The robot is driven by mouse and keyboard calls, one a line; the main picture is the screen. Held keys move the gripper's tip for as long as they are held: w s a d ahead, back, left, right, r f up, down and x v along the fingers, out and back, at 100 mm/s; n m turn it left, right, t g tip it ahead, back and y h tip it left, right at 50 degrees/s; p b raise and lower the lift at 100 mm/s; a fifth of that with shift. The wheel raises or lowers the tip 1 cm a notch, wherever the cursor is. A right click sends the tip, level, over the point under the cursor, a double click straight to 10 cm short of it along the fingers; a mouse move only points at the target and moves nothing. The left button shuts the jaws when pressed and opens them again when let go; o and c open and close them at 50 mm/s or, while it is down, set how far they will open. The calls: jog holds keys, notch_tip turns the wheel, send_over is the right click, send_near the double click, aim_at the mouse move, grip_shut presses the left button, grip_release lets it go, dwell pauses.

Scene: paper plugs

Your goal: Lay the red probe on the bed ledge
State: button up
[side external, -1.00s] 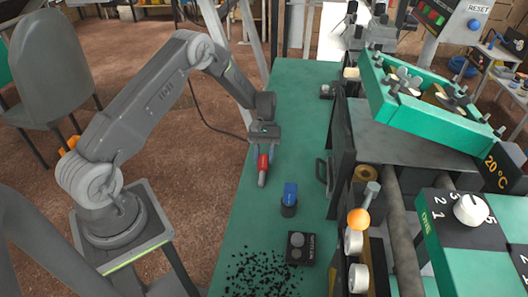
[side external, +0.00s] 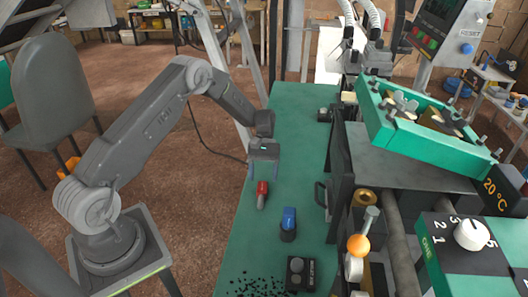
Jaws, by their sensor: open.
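The red probe (side external: 262,194) lies on the green bed ledge (side external: 300,118), its red body toward the back and a grey end toward the front. My gripper (side external: 263,173) is above and just behind the probe, fingers pointing down. It is open and empty, with a small gap between the fingertips and the probe.
A blue-topped dark cylinder (side external: 288,224) stands on the ledge in front of the probe. A black box with round knobs (side external: 299,273) and scattered black bits lie nearer the front. The dark machine (side external: 342,165) borders the ledge on the right. The ledge's back stretch is mostly clear.

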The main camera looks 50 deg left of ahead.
jog(key=v, duration=1.1)
jog(key=shift+a+r, duration=0.25)
jog(key=shift+r, duration=0.05)
jog(key=shift+w+d+r, duration=0.1)
jog(key=s+d+r+m+t+y, duration=0.2)
jog(key=s+d+r, duration=0.25)
jog(key=r, duration=0.45)
jog(key=s+d+r+m+t+y, duration=0.2)
jog(key=s+d+r, duration=0.3)
jog(key=r, duration=0.4)
jog(key=s+d+m+t+y, duration=0.1)
jog(key=s+d+m+t, duration=0.1)
jog(key=s, duration=0.7)
jog(key=s+d+r+m+t+y, duration=0.1)
jog(key=s+d+m+t, duration=0.2)
jog(key=s, duration=0.7)
jog(key=d+t, duration=0.2)
jog(key=shift+d+r+m, duration=0.25)
jog(key=shift+d+m, duration=0.05)
jog(key=shift+d, duration=0.05)
